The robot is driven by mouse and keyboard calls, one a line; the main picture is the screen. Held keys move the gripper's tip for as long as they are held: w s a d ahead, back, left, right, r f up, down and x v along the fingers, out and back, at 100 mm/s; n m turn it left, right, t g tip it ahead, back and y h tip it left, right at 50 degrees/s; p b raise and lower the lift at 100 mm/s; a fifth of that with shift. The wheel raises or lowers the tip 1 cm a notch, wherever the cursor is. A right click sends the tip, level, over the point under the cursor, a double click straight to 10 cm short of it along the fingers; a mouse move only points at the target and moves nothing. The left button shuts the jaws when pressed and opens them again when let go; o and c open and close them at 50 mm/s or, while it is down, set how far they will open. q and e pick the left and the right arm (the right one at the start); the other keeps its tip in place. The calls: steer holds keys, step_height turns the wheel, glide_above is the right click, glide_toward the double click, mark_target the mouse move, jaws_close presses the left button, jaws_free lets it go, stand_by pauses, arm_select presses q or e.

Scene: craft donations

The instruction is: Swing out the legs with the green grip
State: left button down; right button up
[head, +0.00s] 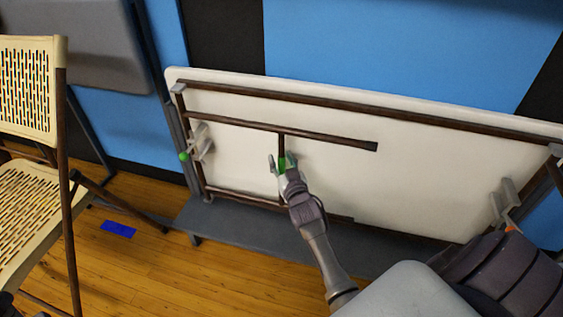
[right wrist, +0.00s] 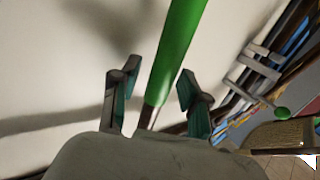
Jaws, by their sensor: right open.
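A white folding table (head: 330,192) stands on its side with its underside facing me and its brown legs (head: 280,127) folded flat against it. The green grip (head: 282,162) is on a brown bar of the left leg set; it also shows large in the right wrist view (right wrist: 178,50). My right gripper (head: 279,160) is open at the green grip. In the right wrist view its two fingers (right wrist: 158,90) stand apart, one on each side of the grip, with gaps visible. My left gripper is not in view.
The table rests on a low grey rack (head: 265,228) with a grey clamp and green knob (head: 184,156) at left and another clamp (head: 504,205) at right. A beige folding chair (head: 28,190) stands at left. A blue patch (head: 118,229) lies on the open wooden floor.

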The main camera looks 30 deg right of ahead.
steer(key=shift+c, duration=0.3)
jaws_close()
